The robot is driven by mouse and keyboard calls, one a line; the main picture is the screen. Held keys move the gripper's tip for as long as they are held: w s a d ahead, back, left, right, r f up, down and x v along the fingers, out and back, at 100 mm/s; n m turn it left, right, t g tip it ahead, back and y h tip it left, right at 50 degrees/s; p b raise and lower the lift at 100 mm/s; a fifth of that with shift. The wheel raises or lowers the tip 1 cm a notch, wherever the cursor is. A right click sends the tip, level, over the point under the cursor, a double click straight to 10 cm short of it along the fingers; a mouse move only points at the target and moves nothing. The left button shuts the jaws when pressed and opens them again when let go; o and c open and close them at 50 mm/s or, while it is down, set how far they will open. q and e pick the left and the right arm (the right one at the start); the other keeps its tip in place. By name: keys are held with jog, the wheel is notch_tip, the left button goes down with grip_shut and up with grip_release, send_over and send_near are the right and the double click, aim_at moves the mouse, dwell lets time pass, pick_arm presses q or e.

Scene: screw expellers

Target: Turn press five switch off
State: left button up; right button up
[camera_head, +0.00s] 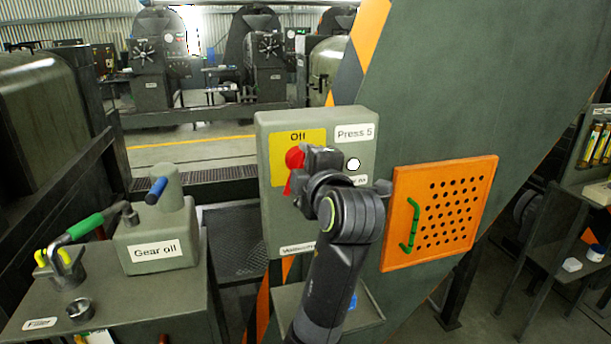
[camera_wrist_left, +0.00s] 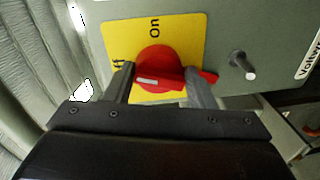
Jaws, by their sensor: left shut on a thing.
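The press five switch is a red rotary knob (camera_head: 293,159) on a yellow plate (camera_head: 312,139) marked Off. It sits on a grey-green box (camera_head: 268,225) labelled Press 5. My left gripper (camera_head: 305,166) reaches it from the front and covers part of it in the head view. In the left wrist view, the two fingers of the left gripper (camera_wrist_left: 161,88) are shut on the knob (camera_wrist_left: 163,66), one on each side. That view shows the word On and part of Off on the yellow plate (camera_wrist_left: 190,38). A white mark is on the knob. My right gripper is not in view.
A Gear oil can (camera_head: 160,238) stands on a bench (camera_head: 140,300) at the left, near a green-handled tool (camera_head: 85,227). An orange perforated panel (camera_head: 480,176) with a green handle is to the right of the box. A small metal knob (camera_wrist_left: 239,60) protrudes beside the switch.

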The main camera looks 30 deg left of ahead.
pick_arm(q)
jog(key=n, duration=0.1)
jog(key=n+b, duration=0.1)
jog(key=n, duration=0.1)
jog(key=shift+r, duration=0.35)
jog(key=shift+n, duration=0.3)
jog(key=shift+t+b, duration=0.3)
jog(key=o, duration=0.8)
jog(key=shift+w+a, duration=0.1)
jog(key=shift+c, duration=0.2)
jog(key=shift+o, duration=0.8)
jog(key=shift+a+f, duration=0.1)
jog(key=shift+f, duration=0.05)
